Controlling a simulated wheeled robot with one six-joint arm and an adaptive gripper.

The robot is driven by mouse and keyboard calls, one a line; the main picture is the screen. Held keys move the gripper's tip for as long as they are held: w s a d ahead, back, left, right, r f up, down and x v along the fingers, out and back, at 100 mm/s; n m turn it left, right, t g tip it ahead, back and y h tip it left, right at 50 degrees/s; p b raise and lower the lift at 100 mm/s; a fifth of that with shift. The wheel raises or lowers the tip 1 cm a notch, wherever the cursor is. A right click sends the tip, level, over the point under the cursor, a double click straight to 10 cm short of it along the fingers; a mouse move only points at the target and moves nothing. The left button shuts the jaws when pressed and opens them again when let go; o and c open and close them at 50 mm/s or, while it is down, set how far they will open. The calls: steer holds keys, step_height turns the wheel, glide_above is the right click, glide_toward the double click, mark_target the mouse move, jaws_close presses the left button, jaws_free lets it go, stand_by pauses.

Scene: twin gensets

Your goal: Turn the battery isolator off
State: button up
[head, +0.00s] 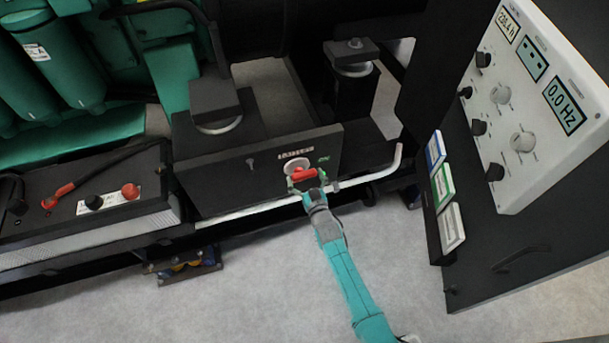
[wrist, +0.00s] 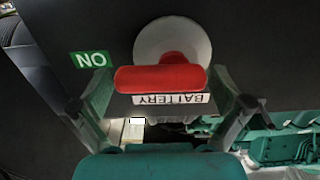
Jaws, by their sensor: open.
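The battery isolator is a red bar handle (head: 306,174) on a pale round base (head: 295,165), mounted on a dark panel below a "BATTERY" label (head: 296,153). A green "ON" label (head: 323,160) sits to its right. In the wrist view, which shows the labels upside down, the red handle (wrist: 160,78) lies level in front of the pale disc (wrist: 172,42). My gripper (head: 306,184) is at the handle. In the wrist view my gripper (wrist: 160,98) is open, with one finger near each end of the handle; whether they touch it is unclear.
A pale bent rail (head: 290,205) runs along the panel's lower edge, close to my gripper. A battery (head: 90,205) with red and black terminals stands at left. A control panel (head: 530,100) stands at right.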

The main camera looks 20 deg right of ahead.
steer(key=shift+w, duration=0.2)
steer(key=c, duration=0.8)
